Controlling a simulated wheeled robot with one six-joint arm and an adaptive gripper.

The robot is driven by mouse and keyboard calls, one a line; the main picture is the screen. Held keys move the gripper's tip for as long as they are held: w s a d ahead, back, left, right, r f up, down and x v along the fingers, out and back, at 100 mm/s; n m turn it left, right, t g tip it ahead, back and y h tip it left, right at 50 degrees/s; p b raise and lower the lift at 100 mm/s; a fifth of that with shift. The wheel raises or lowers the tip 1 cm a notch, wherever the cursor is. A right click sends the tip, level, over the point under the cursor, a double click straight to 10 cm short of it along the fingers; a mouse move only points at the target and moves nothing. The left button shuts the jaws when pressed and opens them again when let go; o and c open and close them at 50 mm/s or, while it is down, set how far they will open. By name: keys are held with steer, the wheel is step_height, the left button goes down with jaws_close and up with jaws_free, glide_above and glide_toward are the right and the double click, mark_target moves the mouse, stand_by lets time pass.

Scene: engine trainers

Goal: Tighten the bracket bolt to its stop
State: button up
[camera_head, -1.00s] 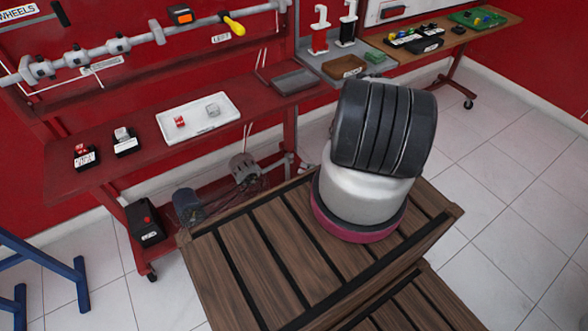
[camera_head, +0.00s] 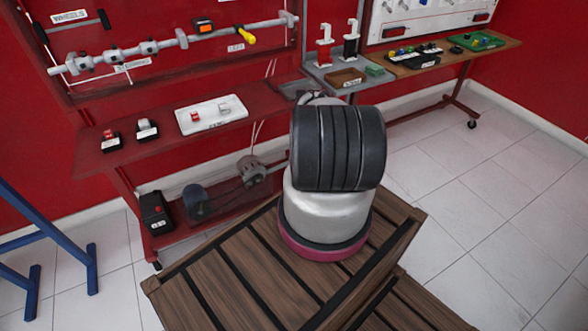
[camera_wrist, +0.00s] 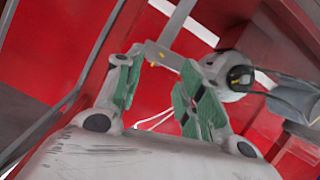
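In the wrist view my gripper (camera_wrist: 160,88) is open, with its two green-padded fingers apart and nothing visible between the pads. A pale tan bracket-like bar (camera_wrist: 166,52) shows beyond the fingertips, with a small yellowish spot on it. I cannot make out the bracket bolt for certain. A grey rounded motor-like unit (camera_wrist: 232,70) with a dark centre sits right of the bar, beyond the right finger. The same kind of unit (camera_head: 250,169) shows under the red bench in the head view.
The red bench (camera_head: 115,157) carries a white tray (camera_head: 236,118) and small labelled parts. Below it are a dark cylinder (camera_head: 197,202) and a black box (camera_head: 155,212). A blue stand (camera_head: 88,268) is at the left. Tiled floor is open at the right.

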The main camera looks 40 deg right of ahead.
steer(key=x, duration=0.6)
steer(key=shift+w+d, duration=0.15)
steer(key=shift+w, duration=0.15)
steer(key=shift+f, duration=0.15)
steer(key=shift+c, duration=0.2)
jaws_close()
